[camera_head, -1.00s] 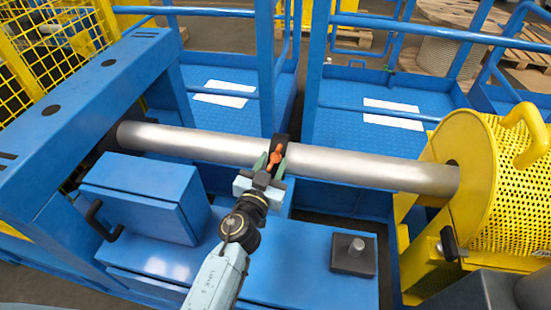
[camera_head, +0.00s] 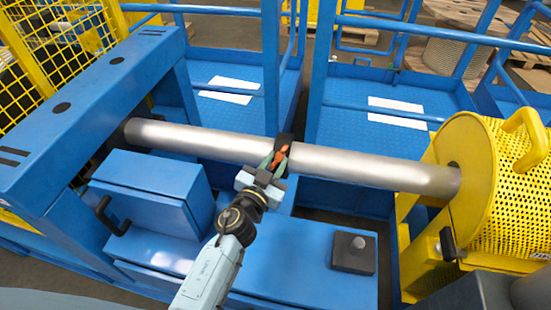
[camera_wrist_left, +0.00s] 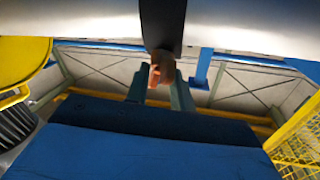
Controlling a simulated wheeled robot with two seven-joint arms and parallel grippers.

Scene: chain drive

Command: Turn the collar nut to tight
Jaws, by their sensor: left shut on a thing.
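The collar nut shows as a dark ring (camera_head: 285,141) around the middle of a horizontal grey shaft (camera_head: 375,168), with an orange handle (camera_head: 279,158) on its near side. My left gripper (camera_head: 276,161) is shut on the orange handle. In the left wrist view the handle (camera_wrist_left: 161,70) sits between the two fingers, just below the dark ring (camera_wrist_left: 163,25). The gripper hides part of the handle and ring. My right gripper is not in view.
A yellow perforated guard (camera_head: 510,185) stands at the shaft's right end. A blue frame beam (camera_head: 85,110) and a blue box (camera_head: 150,195) are at the left. A dark block with a peg (camera_head: 353,253) sits on the blue deck. Blue railings stand behind the shaft.

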